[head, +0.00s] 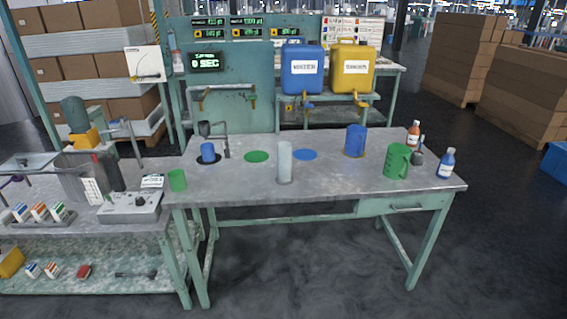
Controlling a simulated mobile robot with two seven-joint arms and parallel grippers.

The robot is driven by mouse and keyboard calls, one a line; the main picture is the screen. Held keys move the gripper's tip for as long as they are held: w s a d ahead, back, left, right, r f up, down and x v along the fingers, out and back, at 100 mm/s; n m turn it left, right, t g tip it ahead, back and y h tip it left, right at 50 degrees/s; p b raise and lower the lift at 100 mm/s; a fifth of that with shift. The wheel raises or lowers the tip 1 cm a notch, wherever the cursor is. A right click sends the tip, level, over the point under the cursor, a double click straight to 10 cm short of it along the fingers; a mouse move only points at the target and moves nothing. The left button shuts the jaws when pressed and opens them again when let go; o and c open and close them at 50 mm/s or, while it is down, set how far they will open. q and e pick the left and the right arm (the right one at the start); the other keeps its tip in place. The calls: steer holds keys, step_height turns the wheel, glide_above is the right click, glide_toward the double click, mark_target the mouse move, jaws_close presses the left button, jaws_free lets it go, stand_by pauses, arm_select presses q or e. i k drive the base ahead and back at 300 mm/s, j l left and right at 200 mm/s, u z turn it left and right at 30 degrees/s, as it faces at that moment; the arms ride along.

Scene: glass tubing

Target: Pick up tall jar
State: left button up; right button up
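A tall, narrow, pale grey cylinder (284,162) stands upright near the middle of the grey work table (330,180); it looks like the tall jar. A blue pitcher-like vessel (356,140) stands to its right at the back, and a green jug with a handle (397,161) stands further right. Nothing touches the pale cylinder. Neither of my grippers is in the head view.
Flat green (256,156) and blue (305,154) discs lie behind the cylinder. The table's front middle is clear.

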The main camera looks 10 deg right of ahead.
mark_target(285, 177)
steer(key=i+l+u, duration=0.35)
steer(key=i+l, duration=0.8)
steer(key=i, duration=0.05)
